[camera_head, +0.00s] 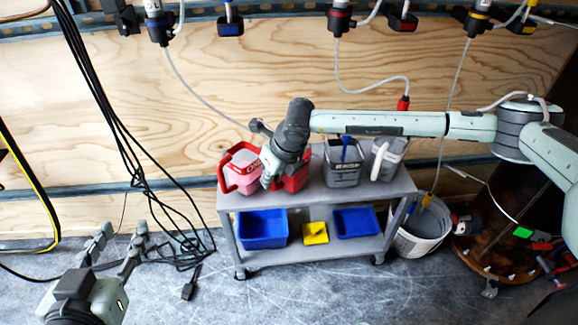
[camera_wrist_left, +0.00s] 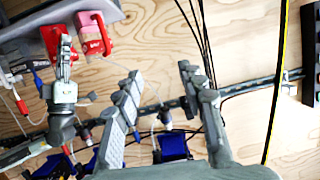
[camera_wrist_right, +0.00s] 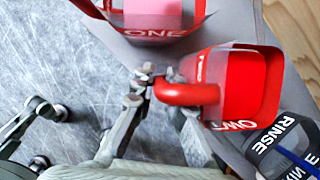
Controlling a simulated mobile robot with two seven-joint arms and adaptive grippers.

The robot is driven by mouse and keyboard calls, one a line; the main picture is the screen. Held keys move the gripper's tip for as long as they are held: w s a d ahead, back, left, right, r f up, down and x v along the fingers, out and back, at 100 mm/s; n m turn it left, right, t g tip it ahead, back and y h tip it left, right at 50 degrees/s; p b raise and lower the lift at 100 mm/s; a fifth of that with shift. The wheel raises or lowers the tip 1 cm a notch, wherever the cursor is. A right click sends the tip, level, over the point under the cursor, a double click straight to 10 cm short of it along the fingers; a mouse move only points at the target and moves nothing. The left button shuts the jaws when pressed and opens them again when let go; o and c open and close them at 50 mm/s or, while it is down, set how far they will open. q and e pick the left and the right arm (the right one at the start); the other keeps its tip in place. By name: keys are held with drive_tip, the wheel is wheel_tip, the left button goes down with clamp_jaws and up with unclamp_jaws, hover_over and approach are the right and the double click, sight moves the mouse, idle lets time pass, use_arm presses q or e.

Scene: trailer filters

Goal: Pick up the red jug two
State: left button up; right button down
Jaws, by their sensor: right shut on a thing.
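Red jug two (camera_head: 297,178) stands on the top shelf of the grey cart, partly hidden behind my right gripper. In the right wrist view its red body (camera_wrist_right: 245,85) bears the word TWO, and its handle (camera_wrist_right: 188,94) points toward my gripper. My right gripper (camera_wrist_right: 158,82) is shut on that handle; in the head view it (camera_head: 268,182) reaches down at the jug's front. My left gripper (camera_head: 122,236) is open and empty, low at the left, well away from the cart; its two spread fingers also show in the left wrist view (camera_wrist_left: 160,80).
Red jug one (camera_head: 240,168), with pinkish contents, stands close left of jug two. A grey rinse container (camera_head: 343,172) and another grey jug (camera_head: 386,158) stand to the right. Blue bins (camera_head: 262,230) sit on the lower shelf. Black cables (camera_head: 125,150) hang at the left.

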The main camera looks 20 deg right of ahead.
drive_tip(key=shift+r, duration=0.25)
